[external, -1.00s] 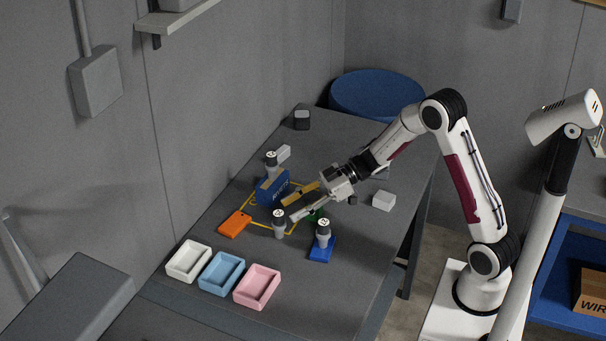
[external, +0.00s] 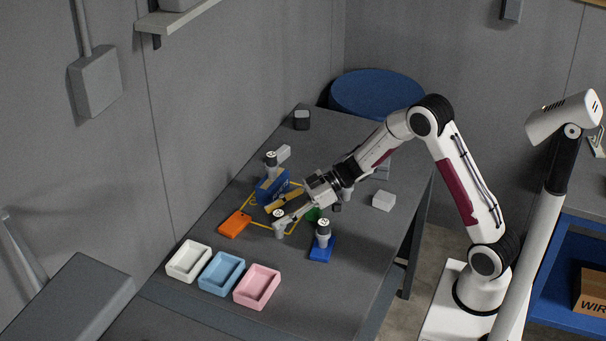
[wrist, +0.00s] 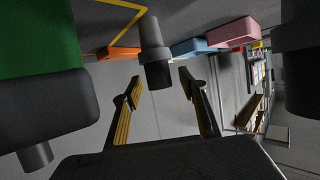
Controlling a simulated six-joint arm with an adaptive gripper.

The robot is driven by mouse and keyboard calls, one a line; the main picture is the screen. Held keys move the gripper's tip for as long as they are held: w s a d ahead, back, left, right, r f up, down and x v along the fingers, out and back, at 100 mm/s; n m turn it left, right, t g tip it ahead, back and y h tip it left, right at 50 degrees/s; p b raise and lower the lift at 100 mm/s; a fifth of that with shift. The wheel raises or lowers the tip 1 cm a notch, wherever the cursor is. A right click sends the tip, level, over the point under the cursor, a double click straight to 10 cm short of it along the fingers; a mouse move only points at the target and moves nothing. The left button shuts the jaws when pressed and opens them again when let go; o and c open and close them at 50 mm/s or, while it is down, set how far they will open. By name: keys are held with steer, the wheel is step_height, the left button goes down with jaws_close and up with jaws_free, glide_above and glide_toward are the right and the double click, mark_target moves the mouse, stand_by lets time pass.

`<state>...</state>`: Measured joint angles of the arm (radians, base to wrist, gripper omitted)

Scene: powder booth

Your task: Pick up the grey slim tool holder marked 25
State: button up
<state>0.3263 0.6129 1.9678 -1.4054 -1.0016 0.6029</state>
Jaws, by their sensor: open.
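A slim grey tool holder (external: 279,232) with a pale marked top stands upright on the table; its number is too small to read. It also shows in the wrist view (wrist: 154,48), ahead of and between my fingers. My gripper (wrist: 159,77) is open and empty, with a finger on each side of that holder in the picture; contact cannot be told. In the external view my gripper (external: 272,217) is low, and its fingers partly cover the holder.
White (external: 189,260), light blue (external: 222,272) and pink (external: 257,287) trays line the near end. An orange piece (external: 235,225) lies left of the holder. A blue box (external: 270,188) stands behind it; a green object (external: 313,215) is under my gripper. A white box (external: 384,201) sits right.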

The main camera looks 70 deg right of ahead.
jaws_close()
steer(key=shift+r, duration=0.1)
steer(key=shift+r, duration=4.95)
